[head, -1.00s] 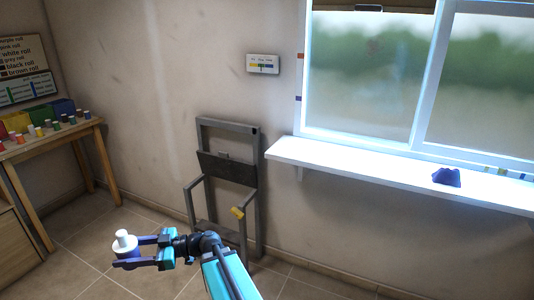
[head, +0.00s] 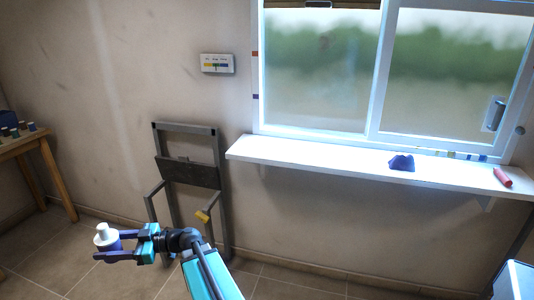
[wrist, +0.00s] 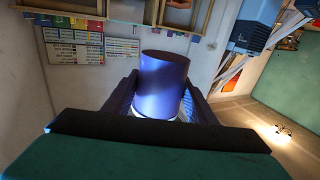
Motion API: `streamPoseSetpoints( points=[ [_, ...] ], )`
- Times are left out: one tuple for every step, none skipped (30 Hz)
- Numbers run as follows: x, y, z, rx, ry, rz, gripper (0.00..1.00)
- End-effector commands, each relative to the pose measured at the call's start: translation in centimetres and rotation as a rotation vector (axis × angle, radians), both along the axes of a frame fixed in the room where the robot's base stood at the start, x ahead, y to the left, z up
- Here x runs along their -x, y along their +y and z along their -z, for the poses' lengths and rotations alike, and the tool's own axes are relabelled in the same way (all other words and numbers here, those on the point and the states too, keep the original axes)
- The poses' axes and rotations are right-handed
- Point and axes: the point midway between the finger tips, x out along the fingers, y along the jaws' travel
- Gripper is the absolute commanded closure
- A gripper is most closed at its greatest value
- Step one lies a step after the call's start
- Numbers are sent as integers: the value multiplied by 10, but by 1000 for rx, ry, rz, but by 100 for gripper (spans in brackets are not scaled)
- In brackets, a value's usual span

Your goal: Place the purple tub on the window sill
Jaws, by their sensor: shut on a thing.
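The purple tub (head: 108,242) is between the fingers of my gripper (head: 112,247) at the lower left of the head view. Its white top points up and it looks upright. In the wrist view the purple tub (wrist: 163,85) fills the space between the two dark fingers, which touch its sides. A bit of white shows at its near end. The white window sill (head: 300,156) runs along the wall under the window, to the right of my gripper and apart from it.
A dark blue crumpled thing (head: 401,162) and a red cylinder (head: 502,177) lie on the sill; its left part is clear. A grey folding frame (head: 190,180) stands against the wall behind my arm. A wooden table (head: 30,142) is at far left.

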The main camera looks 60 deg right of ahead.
Motion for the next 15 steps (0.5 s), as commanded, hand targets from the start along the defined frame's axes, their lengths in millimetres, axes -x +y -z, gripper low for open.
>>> streamPoseSetpoints(
  points=[
    [-4, -21, 0, -1, -2, 42, 75],
    [-5, -31, -1, -1, -2, 66, 75],
    [-7, -46, -2, 0, -3, 98, 75],
    [-8, -56, -3, 0, -3, 121, 75],
    [-9, -67, -4, 0, -3, 145, 75],
    [-10, -81, -5, 0, -3, 175, 75],
    [-10, -92, -6, 0, -3, 199, 75],
    [-10, -102, -7, 0, -2, 222, 75],
    [-11, -116, -9, 0, -2, 253, 75],
    [-10, -127, -10, 0, -2, 276, 75],
    [-10, -138, -12, 0, -2, 299, 75],
    [-9, -152, -14, 1, -2, 330, 75],
    [-8, -162, -15, 0, -3, 353, 75],
    [-8, -173, -16, 0, -3, 376, 75],
    [-6, -187, -19, 0, -2, 406, 75]
  ],
)
